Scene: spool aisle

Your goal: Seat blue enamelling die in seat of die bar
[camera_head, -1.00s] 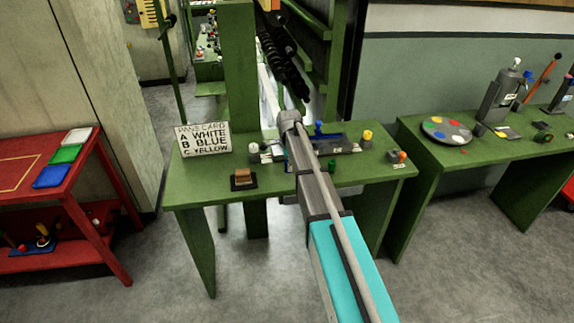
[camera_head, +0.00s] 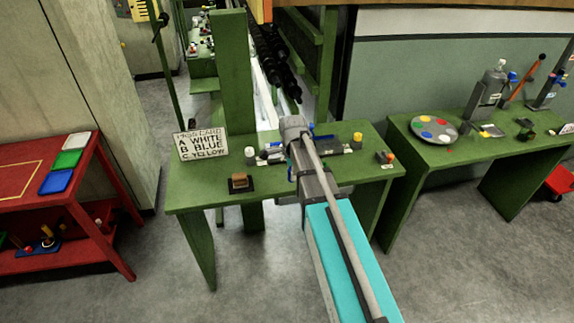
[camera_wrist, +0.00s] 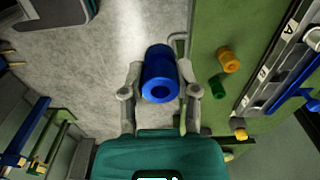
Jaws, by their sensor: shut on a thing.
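The blue enamelling die (camera_wrist: 158,68) is a blue cylinder with a dark hole in its end. My gripper (camera_wrist: 159,80) is shut on it, a finger on each side. In the wrist view the die is over the floor, left of the green bench edge, apart from the bar. The grey die bar (camera_wrist: 272,68), marked with letters A and B, lies on the bench to the right. In the head view my arm partly covers the bar (camera_head: 328,149) and hides most of the gripper. The bar's seats are not clear.
A yellow piece (camera_wrist: 229,60) and a green piece (camera_wrist: 217,87) stand on the bench (camera_head: 205,197) near the bar. A card (camera_head: 201,144) reads A white, B blue, C yellow. A brown block (camera_head: 239,181) lies front left. A red table (camera_head: 25,197) stands left.

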